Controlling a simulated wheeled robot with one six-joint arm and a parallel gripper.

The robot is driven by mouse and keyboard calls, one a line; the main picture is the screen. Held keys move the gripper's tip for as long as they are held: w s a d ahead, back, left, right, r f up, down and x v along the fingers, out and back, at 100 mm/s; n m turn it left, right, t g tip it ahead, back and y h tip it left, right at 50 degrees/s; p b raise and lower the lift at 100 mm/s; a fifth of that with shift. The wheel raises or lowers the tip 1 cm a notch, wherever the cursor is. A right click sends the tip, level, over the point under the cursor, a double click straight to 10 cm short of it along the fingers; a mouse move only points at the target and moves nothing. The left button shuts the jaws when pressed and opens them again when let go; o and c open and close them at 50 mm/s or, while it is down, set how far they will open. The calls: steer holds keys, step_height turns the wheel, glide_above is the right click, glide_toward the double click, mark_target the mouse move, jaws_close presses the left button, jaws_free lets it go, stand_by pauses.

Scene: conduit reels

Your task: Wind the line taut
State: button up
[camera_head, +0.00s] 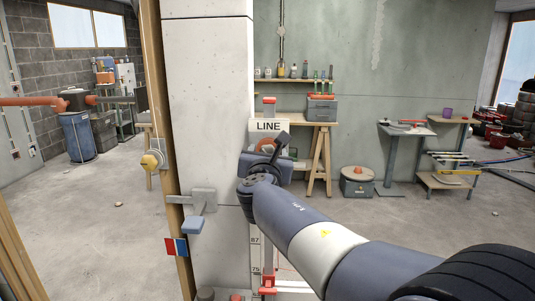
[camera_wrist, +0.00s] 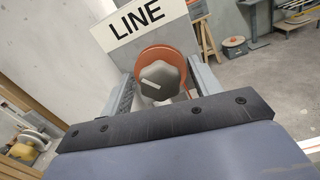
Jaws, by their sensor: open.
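A white sign reading LINE (camera_head: 268,126) stands on the pillar's right side, and it also shows in the wrist view (camera_wrist: 140,20). Below it is an orange reel (camera_wrist: 160,53) with a grey, faceted knob (camera_wrist: 158,72) in front, bearing a pale bar mark. In the head view the reel (camera_head: 266,145) is mostly hidden by my gripper. My gripper (camera_head: 267,155) is open. In the wrist view its fingers (camera_wrist: 161,68) stand on either side of the knob, with gaps visible. Whether either finger touches it cannot be told. The line itself is hard to make out.
A pale concrete pillar (camera_head: 210,100) stands left of the reel, with a grey lever box (camera_head: 199,210). A numbered scale strip (camera_head: 255,250) with a red clamp (camera_head: 268,284) runs below. A workbench (camera_head: 305,122) stands behind. Open floor (camera_head: 110,240) lies left.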

steer(key=c, duration=1)
